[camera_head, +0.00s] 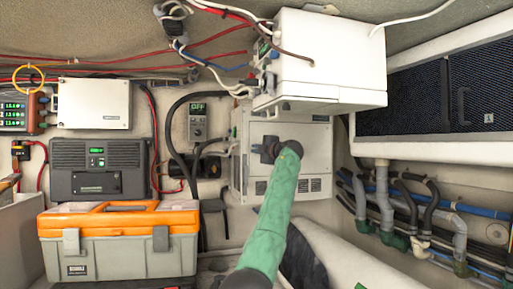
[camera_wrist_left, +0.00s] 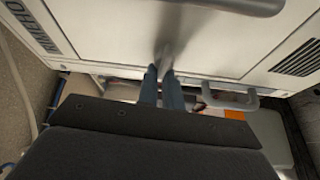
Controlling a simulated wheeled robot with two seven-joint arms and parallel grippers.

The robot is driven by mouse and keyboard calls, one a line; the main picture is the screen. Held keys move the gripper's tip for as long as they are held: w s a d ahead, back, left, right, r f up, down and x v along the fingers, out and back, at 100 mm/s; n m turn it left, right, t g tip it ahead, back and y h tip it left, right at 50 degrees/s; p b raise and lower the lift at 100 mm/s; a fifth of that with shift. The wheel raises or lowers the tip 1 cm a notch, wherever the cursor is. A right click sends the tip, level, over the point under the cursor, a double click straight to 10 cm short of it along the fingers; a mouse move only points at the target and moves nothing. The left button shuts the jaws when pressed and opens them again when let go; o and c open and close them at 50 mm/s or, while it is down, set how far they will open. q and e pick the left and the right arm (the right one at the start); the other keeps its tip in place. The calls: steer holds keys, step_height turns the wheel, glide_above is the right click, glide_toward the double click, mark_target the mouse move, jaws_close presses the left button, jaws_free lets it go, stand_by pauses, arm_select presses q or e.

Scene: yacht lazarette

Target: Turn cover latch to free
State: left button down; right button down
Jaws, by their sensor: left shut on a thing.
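The white cover (camera_head: 310,147) is the front panel of a white box at the centre of the head view. It also fills the top of the left wrist view (camera_wrist_left: 110,30). My left gripper (camera_head: 268,150), at the end of the green-sleeved arm, is up against the left part of this panel. In the left wrist view its fingers (camera_wrist_left: 163,78) are close together, shut on a small grey latch (camera_wrist_left: 168,53) on the panel. The latch's lower part is hidden between the fingers, and the gripper hides it in the head view. My right gripper is not in view.
A larger white box (camera_head: 320,60) overhangs above the cover. An orange-lidded toolbox (camera_head: 120,240) stands at the lower left. A switch box marked OFF (camera_head: 197,120) and black hoses are left of the cover. Grey pipes (camera_head: 385,195) run at the right.

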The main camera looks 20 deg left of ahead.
arm_select(q)
steer(key=shift+d+f+n, duration=0.1)
steer(key=shift+f+n, duration=0.05)
steer(key=shift+n, duration=0.45)
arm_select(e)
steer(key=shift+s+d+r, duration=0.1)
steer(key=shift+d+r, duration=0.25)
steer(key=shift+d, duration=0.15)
